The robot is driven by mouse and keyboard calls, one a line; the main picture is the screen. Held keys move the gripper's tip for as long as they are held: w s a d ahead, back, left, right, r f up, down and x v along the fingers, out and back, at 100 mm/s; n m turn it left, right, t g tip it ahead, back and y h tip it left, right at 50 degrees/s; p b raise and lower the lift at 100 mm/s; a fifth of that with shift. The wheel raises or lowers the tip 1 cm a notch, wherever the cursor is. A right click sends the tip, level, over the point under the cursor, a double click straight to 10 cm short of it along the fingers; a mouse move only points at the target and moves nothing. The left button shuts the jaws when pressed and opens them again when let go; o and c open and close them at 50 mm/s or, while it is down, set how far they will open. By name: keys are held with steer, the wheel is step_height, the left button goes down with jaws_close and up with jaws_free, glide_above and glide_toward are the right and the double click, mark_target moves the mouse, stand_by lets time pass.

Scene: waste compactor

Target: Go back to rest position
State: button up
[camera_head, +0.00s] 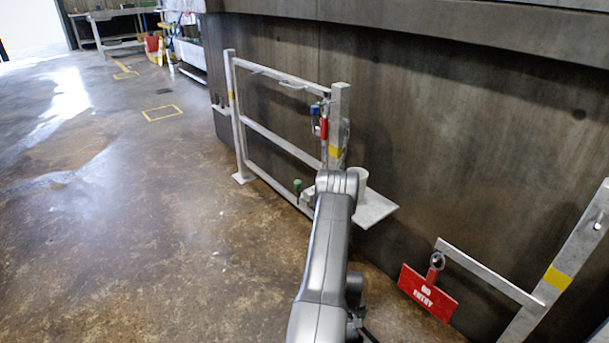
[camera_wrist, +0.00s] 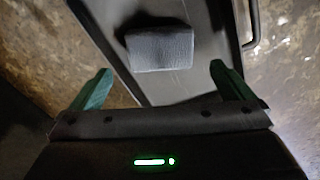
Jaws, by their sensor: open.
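My grey arm reaches from the bottom centre of the head view toward the railing. At its far end, only a small green part of my gripper (camera_head: 297,186) shows beside the post. In the wrist view my gripper (camera_wrist: 162,78) has its two green fingers spread wide apart. Nothing is held between them. Beyond the fingers, a grey rounded block lies on a dark panel, apart from the fingers; I cannot tell whether these are my own body. Part of the wrist is hidden behind the arm.
A metal railing (camera_head: 282,142) stands left of a post (camera_head: 339,105) with blue and red items (camera_head: 320,120) hanging on it. A barrier bar (camera_head: 490,272) carries a red NO ENTRY sign (camera_head: 428,293). Open floor (camera_head: 150,230) lies left.

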step_height(320, 180, up, 4)
steer(key=shift+f+p, duration=0.25)
steer(key=shift+p, duration=0.7)
